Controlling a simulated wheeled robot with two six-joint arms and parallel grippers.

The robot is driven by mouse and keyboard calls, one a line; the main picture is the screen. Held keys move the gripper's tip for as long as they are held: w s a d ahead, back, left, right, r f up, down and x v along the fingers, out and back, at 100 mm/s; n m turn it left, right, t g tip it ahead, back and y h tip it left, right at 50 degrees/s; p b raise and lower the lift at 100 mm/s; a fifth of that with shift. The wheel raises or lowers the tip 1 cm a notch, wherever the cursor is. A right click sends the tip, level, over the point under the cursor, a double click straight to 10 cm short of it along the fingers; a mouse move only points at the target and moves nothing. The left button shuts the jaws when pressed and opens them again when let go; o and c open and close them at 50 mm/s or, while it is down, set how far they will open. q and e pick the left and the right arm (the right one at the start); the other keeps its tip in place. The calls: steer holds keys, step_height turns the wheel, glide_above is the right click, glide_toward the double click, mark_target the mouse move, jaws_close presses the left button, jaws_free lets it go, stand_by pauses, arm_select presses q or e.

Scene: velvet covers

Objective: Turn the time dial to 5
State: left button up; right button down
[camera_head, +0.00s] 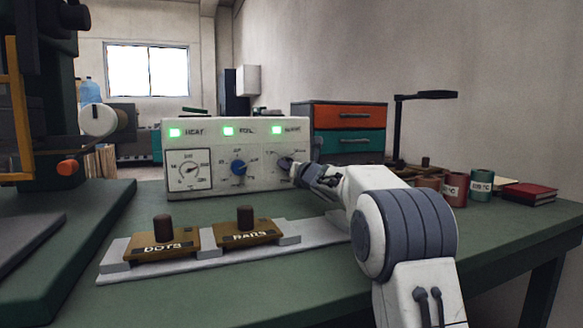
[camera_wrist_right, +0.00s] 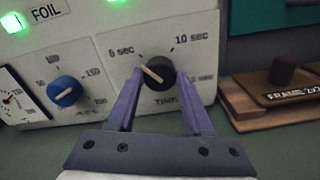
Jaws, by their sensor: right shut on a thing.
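The time dial (camera_wrist_right: 158,73) is a round black knob with a cream pointer, on the front panel of a white control box (camera_head: 239,128). In the head view the dial (camera_head: 284,162) is partly hidden by my right gripper (camera_head: 297,168). In the right wrist view the gripper's purple fingers (camera_wrist_right: 160,80) lie on both sides of the dial and are shut on it. My left gripper is not in view.
A blue knob (camera_head: 238,168) and a gauge (camera_head: 189,169) are left of the time dial. Green lamps glow above. Wooden blocks marked "DOTS" (camera_head: 162,246) and "BARS" (camera_head: 246,234) sit on a grey rail in front. Cups (camera_head: 453,189) and a red book (camera_head: 529,193) stand right.

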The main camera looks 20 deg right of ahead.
steer(key=shift+c, duration=1.5)
jaws_free()
steer(key=shift+f, duration=0.1)
steer(key=shift+s, duration=0.1)
steer(key=shift+s, duration=0.3)
steer(key=s+b, duration=0.1)
steer(key=s, duration=0.8)
steer(key=shift+s+d, duration=0.15)
steer(key=shift+s, duration=0.15)
